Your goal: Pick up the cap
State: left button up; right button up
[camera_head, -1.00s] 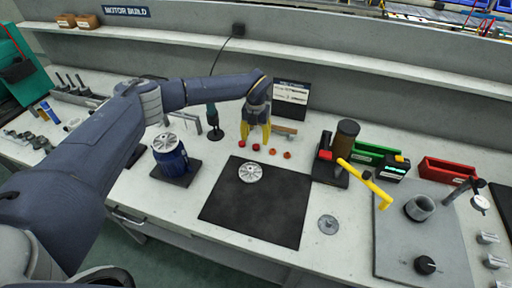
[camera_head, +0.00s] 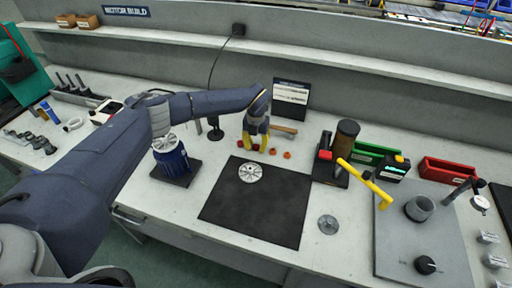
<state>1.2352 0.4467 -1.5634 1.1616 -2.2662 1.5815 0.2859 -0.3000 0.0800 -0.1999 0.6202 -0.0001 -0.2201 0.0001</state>
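Several small red and orange caps lie in a row on the bench behind the black mat. One red cap (camera_head: 256,147) is between the yellow fingertips of my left gripper (camera_head: 255,146). The gripper points down, with its fingers apart on either side of that cap. I cannot tell whether they touch it. Another red cap (camera_head: 272,151) and an orange one (camera_head: 287,154) lie just to the right. A further red cap, at the left, is partly hidden by a finger. My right gripper is not in view.
The black mat (camera_head: 250,215) carries a silver disc (camera_head: 250,172). A blue motor housing (camera_head: 171,157) stands to the left. A press with a yellow lever (camera_head: 364,176) and a red bin (camera_head: 446,171) stand to the right. A hammer lies behind the gripper.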

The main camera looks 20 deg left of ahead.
aim_at(255, 146)
pick_arm(q)
jog(key=c, duration=0.4)
jog(key=shift+o, duration=0.2)
jog(key=shift+r, duration=0.1)
notch_tip(255, 146, up, 20)
dwell(0.6)
jog(key=shift+a, duration=0.15)
